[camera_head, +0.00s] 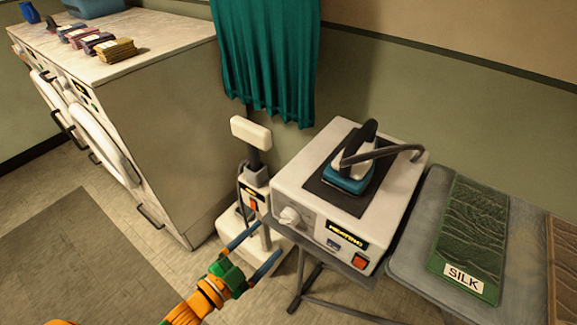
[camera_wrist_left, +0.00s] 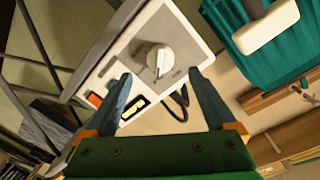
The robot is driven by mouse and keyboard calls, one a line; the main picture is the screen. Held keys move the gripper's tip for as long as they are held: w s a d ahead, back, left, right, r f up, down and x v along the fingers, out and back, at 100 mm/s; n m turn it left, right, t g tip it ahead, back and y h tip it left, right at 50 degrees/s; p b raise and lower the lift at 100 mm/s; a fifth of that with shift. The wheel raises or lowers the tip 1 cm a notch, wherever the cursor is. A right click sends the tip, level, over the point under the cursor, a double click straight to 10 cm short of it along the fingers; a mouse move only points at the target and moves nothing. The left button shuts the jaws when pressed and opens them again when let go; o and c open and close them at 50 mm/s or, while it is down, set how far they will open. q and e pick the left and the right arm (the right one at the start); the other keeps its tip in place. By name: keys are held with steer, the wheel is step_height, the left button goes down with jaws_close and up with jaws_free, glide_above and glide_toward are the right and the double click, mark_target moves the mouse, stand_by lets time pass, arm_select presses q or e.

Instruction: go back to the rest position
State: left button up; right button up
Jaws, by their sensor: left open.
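My left gripper (camera_head: 270,239) is open and empty, with blue fingers, a green palm and an orange wrist. It is in front of the white heating unit (camera_head: 312,205), near its dial (camera_head: 290,216). In the left wrist view the open fingers (camera_wrist_left: 161,75) stand on either side of the dial (camera_wrist_left: 155,60), with nothing between them; I cannot tell exactly how far off the dial is. The unit has a "HEATING" label (camera_head: 347,236) and a red switch (camera_head: 360,261). My right gripper is in neither view.
A blue iron (camera_head: 347,176) rests on top of the unit. A white-headed post device (camera_head: 250,133) stands behind the gripper. A table with a green SILK mat (camera_head: 475,230) is at right.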

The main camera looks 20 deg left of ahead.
arm_select(q)
steer(key=s+a+f+n+g+y, duration=0.2)
steer(key=s+f, duration=0.1)
steer(key=f, duration=0.5)
steer(key=s+a+f+n+g+y, duration=0.2)
steer(key=s+f+g, duration=0.1)
steer(key=f, duration=0.4)
steer(key=s+a+f+n+g+y, duration=0.1)
steer(key=s+f+n+g+y, duration=0.2)
steer(key=f, duration=0.5)
steer(key=s+f+n+g, duration=0.1)
steer(key=s+f+g, duration=0.2)
steer(key=s, duration=0.6)
steer(key=s+d+f+n+g, duration=0.1)
steer(key=s+f+n+g, duration=0.1)
steer(key=s+f, duration=0.3)
steer(key=s+g, duration=0.1)
steer(key=s, duration=0.3)
steer(key=shift+s+d+f+g, duration=0.2)
steer(key=shift+d+f+g, duration=0.05)
steer(key=shift+f+g, duration=0.15)
